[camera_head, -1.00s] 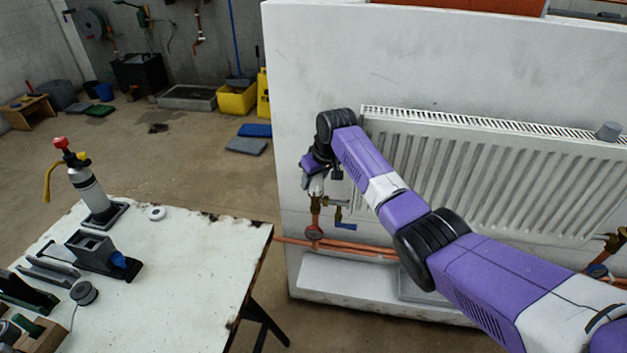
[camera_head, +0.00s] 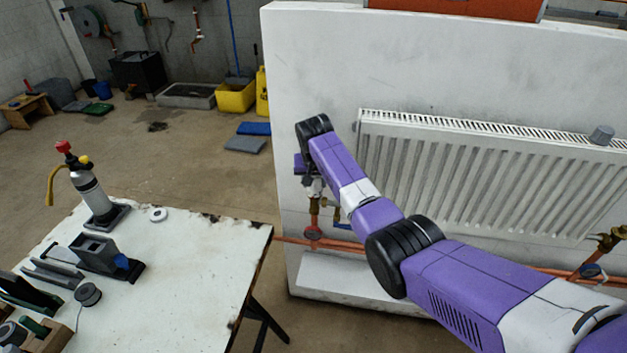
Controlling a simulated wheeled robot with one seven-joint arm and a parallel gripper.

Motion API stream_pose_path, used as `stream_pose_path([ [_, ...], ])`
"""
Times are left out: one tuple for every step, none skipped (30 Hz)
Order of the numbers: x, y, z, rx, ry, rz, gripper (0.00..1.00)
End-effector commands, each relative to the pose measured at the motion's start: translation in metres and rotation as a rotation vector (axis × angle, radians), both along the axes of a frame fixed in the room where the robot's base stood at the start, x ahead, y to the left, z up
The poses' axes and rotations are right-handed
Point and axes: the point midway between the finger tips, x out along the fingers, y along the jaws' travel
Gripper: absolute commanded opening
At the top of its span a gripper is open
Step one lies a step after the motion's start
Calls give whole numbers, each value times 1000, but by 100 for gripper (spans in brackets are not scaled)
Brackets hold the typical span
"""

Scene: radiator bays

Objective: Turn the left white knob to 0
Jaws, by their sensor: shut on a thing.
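My gripper (camera_head: 312,185) is at the left end of the radiator (camera_head: 470,175), over the top of the brass valve (camera_head: 314,207) on the copper pipe. It is shut on the left white knob, which sits there. The fingers and wrist hide nearly all of the knob, and its number marks cannot be read from here. My arm reaches in from the lower right, across the front of the radiator.
The white wall panel (camera_head: 310,60) stands close behind. Copper pipes (camera_head: 345,245) run low along it, with a blue-handled valve (camera_head: 342,226) beside the brass valve. A worktable (camera_head: 190,260) with tools stands at left. Open floor lies behind it.

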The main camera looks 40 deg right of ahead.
Motion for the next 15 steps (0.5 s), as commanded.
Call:
stream_pose_path([
  [0,1,-1,1,2,-41,0],
  [0,1,-1,1,0,-69,0],
  [0,1,-2,0,1,-106,0],
  [-1,0,-2,1,1,-136,0],
  [-1,0,-3,1,2,-165,0],
  [-1,0,-3,1,2,-202,0],
  [-1,0,-2,1,0,-231,0],
  [-1,-1,-3,1,0,-260,0],
  [-2,-1,-4,1,1,-298,0],
  [-2,-1,-4,1,1,-327,0],
  [-2,-1,-4,1,1,-355,0],
  [-2,-2,-4,0,0,-393,0],
  [-3,-2,-5,1,0,-422,0],
  [-3,-2,-5,2,1,-450,0],
  [-3,-2,-5,1,-1,-488,0],
])
